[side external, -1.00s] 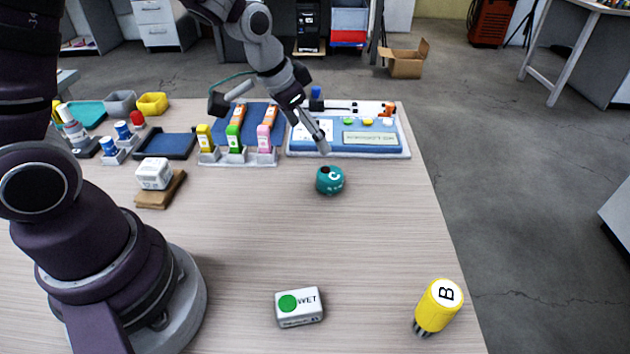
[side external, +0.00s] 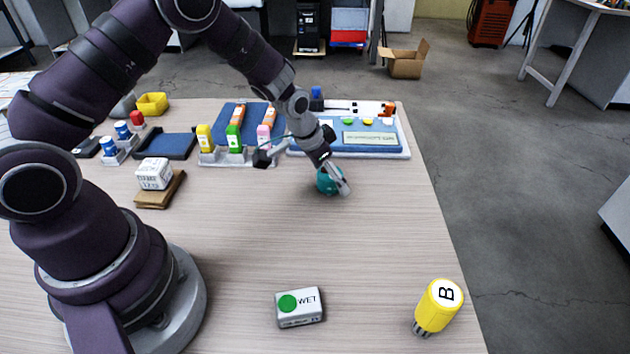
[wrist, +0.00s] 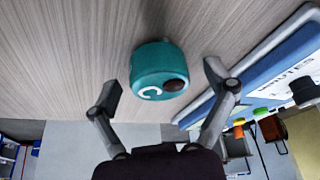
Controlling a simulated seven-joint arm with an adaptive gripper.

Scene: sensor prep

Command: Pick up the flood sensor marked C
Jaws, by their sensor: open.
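The teal flood sensor marked C (side external: 325,183) stands on the table, partly hidden by my gripper (side external: 342,184) in the side external view. In the wrist view the sensor (wrist: 158,66) shows its white C and a dark round spot. There my gripper (wrist: 166,82) is open, with one finger on each side of the sensor's near end. I see gaps between the fingers and the sensor, and nothing is held.
A blue-and-white board (side external: 350,150) lies just behind the sensor. Colored bottles in a rack (side external: 235,155) and a white cube on a brown block (side external: 155,174) are to the left. The table's middle is clear.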

